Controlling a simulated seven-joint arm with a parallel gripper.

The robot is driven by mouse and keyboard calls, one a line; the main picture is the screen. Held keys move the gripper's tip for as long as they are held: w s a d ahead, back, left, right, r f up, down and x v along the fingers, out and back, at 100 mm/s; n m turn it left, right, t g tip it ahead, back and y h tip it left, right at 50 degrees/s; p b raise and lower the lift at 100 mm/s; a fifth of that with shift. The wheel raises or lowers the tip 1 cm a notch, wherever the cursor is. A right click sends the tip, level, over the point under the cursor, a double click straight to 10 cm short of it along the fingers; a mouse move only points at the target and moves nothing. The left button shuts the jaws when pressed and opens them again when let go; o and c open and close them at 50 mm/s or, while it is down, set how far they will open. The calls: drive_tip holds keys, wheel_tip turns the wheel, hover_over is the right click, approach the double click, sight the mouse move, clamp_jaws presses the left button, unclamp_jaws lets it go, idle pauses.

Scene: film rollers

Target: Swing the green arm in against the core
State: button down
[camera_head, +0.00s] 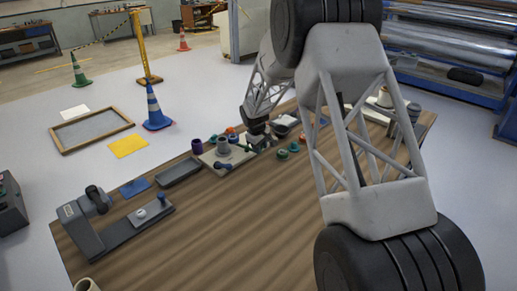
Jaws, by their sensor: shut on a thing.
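A light base plate (212,161) lies on the wooden table, with a grey upright cylinder that looks like the core (223,146) on it. A thin green piece, which looks like the green arm (243,147), lies just right of the core, with its left end close to it; whether they touch is too small to tell. My gripper (257,141) is low at the right edge of the plate, shut on what looks like the right end of the green arm. The dark fingers hide that end. A blue-knobbed piece (222,166) lies at the plate's front.
A purple roller (197,145) and an orange-red piece (232,135) stand close by. Green round pieces (288,150) lie right of my gripper. A dark tray (179,173) and a grey device (88,225) are at left. The front of the table (220,235) is clear.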

drive_tip(key=shift+w+d+n, duration=0.25)
drive_tip(key=shift+w+n, duration=0.2)
drive_tip(key=shift+n, duration=0.35)
drive_tip(key=shift+w, duration=0.1)
drive_tip(key=c, duration=0.8)
unclamp_jaws()
drive_tip(key=shift+r, duration=0.1)
drive_tip(key=shift+s+a+r, duration=0.15)
drive_tip(key=shift+s+r, duration=0.05)
drive_tip(key=shift+r, duration=1.05)
drive_tip(key=shift+s+a+r, duration=0.1)
drive_tip(key=shift+s+r, duration=0.15)
drive_tip(key=shift+r, duration=1)
drive_tip(key=shift+s+a+r, duration=0.15)
drive_tip(key=shift+s+r, duration=0.05)
drive_tip(key=shift+r, duration=1.05)
